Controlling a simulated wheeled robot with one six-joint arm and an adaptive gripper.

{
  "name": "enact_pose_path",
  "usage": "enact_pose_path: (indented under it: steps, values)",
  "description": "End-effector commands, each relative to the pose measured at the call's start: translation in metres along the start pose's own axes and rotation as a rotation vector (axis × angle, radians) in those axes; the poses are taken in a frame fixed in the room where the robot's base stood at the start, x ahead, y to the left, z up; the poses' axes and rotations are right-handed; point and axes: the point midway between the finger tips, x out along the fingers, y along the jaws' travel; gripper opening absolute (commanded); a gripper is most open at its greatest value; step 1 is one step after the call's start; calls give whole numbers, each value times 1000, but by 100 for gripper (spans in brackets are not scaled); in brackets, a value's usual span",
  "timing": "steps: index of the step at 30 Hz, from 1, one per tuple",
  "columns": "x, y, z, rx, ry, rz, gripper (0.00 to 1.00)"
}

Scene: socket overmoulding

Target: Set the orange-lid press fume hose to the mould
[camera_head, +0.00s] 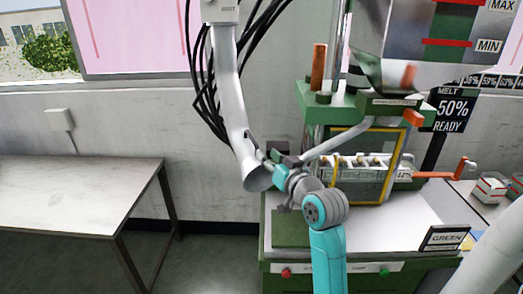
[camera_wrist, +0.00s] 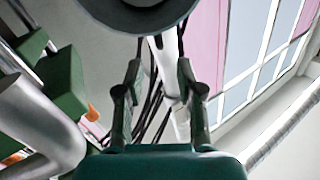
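The fume hose (camera_head: 230,90) is a pale grey pipe hanging from above, with a flared mouth (camera_head: 258,180) at its lower end. The green press (camera_head: 325,105) stands to its right, with orange parts and a yellow-framed front. I cannot make out the mould clearly. My gripper (camera_head: 273,163) is beside the flared mouth, on its right; contact cannot be told. In the wrist view my gripper's two fingers (camera_wrist: 159,75) stand apart, with dark cables and a pale pipe showing in the gap. A dark round rim (camera_wrist: 140,18) fills the top of that view.
A bare pale table (camera_head: 80,190) stands at left. Black cables (camera_head: 205,100) hang beside the hose. A grey slanted tube (camera_head: 340,137) runs towards the press. A red-orange crank (camera_head: 440,175) sticks out at right, near a GREEN sign (camera_head: 446,238) and small boxes (camera_head: 490,188).

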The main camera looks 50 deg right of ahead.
Motion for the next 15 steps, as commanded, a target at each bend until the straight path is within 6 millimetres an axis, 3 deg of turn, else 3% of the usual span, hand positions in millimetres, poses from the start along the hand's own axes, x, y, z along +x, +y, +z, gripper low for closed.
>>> enact_pose_path:
  steps: [6,15]
  values:
    - [-38,1,0,1,0,2,37]
    - [-57,0,0,1,-1,1,37]
